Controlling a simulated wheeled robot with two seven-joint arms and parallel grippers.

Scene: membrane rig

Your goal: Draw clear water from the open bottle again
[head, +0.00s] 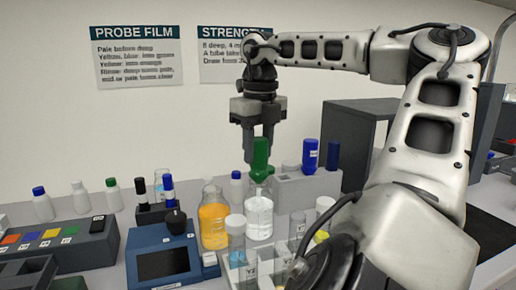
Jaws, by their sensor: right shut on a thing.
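My right gripper (257,155) comes down from above, shut on a green-bodied dropper (261,158). The dropper is upright, directly above the open clear bottle (259,219) in the picture. That bottle holds a clear liquid and stands on the bench. The dropper's lower end is close to the bottle's mouth; whether a thin tip reaches inside is too small to tell. My left gripper is not in view.
An orange-filled bottle (214,226) stands just left of the clear one. A grey rack (300,190) behind holds a blue dropper (310,156). Capped tubes (236,243) stand in front, beside a blue instrument (163,262). Small capped bottles (79,198) line the back left.

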